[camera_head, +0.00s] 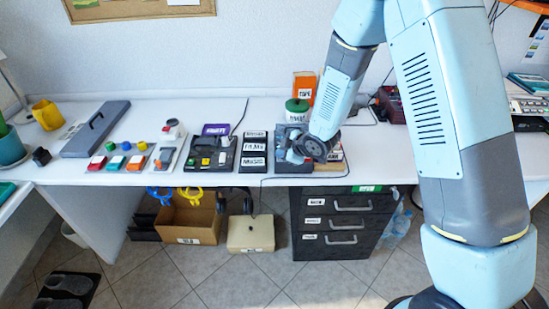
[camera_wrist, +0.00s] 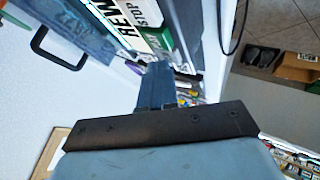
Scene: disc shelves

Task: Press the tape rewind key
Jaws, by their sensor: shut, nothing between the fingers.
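A tape machine with printed key labels shows at the top of the wrist view. Its white REW label (camera_wrist: 124,20) is cut off by the top edge of the picture, and a STOP label (camera_wrist: 149,12) lies to its right. My gripper (camera_wrist: 155,82) has its fingers together and empty, with the tips just below the labels in the picture. I cannot tell whether the tips touch a key.
Left of my gripper on the white desk (camera_head: 232,112) are a black label board (camera_head: 254,150) and a dark button panel (camera_head: 212,153). A green-lidded jar (camera_head: 297,110) and an orange box (camera_head: 304,86) stand behind it. A black drawer unit (camera_head: 340,222) is below.

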